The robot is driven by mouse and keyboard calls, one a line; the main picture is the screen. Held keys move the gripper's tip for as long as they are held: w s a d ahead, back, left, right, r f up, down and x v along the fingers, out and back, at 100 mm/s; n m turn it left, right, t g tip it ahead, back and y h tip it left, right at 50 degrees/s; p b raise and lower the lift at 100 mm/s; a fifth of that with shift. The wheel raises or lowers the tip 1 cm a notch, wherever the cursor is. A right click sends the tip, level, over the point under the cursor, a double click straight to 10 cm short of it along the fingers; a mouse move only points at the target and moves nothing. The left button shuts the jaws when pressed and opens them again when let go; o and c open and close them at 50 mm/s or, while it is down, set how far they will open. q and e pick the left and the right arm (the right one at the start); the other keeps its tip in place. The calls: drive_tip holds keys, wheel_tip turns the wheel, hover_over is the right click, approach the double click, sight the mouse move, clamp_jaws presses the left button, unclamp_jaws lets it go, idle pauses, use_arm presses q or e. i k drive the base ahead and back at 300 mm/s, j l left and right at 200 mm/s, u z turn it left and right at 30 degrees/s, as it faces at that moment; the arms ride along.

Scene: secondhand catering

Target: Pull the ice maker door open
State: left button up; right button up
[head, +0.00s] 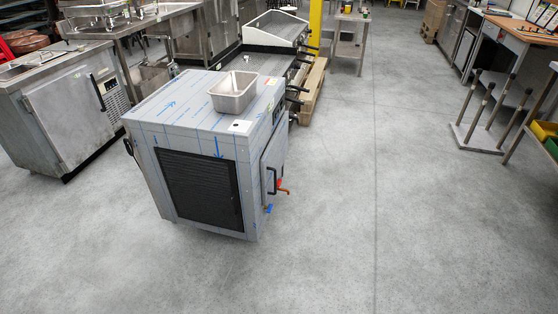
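A steel box-shaped machine with blue-lined film and blue arrows, which looks like the ice maker (185,118), stands on the floor left of centre. Its black vent grille (200,188) faces me. On its right side is a door panel (272,153), seen at a steep angle, with a black upright handle (270,181). The door looks shut. Another black handle shows at its left edge (129,147). Neither of my grippers is in view.
A steel pan (234,93) sits on top of the machine. Small red and blue-handled taps (280,185) stick out low on its right side. A steel cabinet (72,115) stands to the left. An upturned-leg stand (480,138) is at right. The floor (340,230) in front and to the right is clear.

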sight(271, 162)
drive_tip(key=i+l, duration=0.35)
drive_tip(key=i+l+u, duration=0.1)
drive_tip(key=i+l, duration=0.25)
drive_tip(key=l, duration=0.15)
drive_tip(key=i+l, duration=0.3)
drive_tip(key=l, duration=0.2)
